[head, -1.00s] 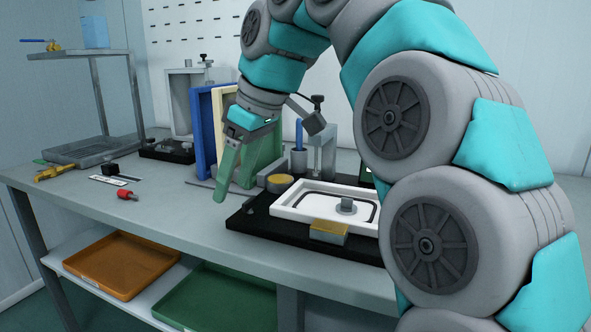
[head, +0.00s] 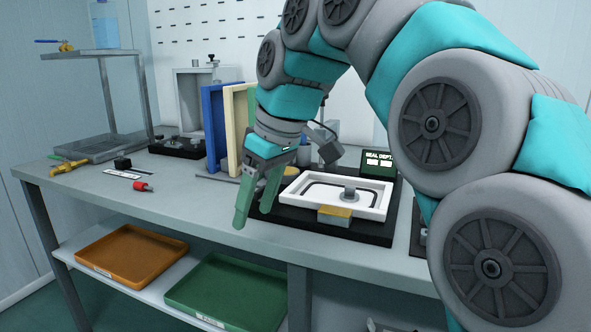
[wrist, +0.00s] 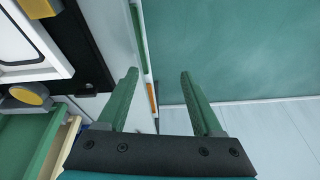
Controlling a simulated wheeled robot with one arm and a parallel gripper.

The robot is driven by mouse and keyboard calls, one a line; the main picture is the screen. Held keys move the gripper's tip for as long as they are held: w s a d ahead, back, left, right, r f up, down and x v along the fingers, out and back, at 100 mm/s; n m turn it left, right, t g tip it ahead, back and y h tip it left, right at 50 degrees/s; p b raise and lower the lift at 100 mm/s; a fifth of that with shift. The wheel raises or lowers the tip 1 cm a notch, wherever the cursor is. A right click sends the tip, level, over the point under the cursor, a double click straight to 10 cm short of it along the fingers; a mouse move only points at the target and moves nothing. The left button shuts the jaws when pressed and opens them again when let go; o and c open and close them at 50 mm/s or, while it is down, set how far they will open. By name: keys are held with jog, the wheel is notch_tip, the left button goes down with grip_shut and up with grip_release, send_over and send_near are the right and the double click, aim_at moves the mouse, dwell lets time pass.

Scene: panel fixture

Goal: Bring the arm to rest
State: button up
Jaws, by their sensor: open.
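My gripper (head: 254,204) has green fingers and hangs over the front part of the bench, at the left edge of the black base plate. In the wrist view my gripper (wrist: 158,88) is open, its two fingers apart with nothing between them. The wrist view looks past the bench edge to the green floor. My teal and grey arm is bent and fills the right side of the head view. It hides part of the bench behind it.
A white panel frame (head: 296,193) with a yellow block (head: 334,215) lies on the black base plate (head: 295,218). Blue (head: 213,125) and cream (head: 231,130) upright frames stand behind my gripper. A red-handled tool (head: 142,186) lies left. Orange (head: 128,256) and green (head: 225,292) trays sit below.

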jog(key=s+d+f+m+g+h, duration=0.1)
jog(key=s+d+f+m, duration=0.4)
jog(key=s+d+f, duration=0.5)
jog(key=s+d+f+m+g+h, duration=0.2)
jog(key=s+d+f+m, duration=0.4)
jog(key=s+d+f, duration=0.5)
jog(key=s+f, duration=0.3)
jog(key=f, duration=0.4)
jog(key=shift+s+f+m, duration=0.3)
jog(key=shift+s+f, duration=0.05)
jog(key=shift+s, duration=0.05)
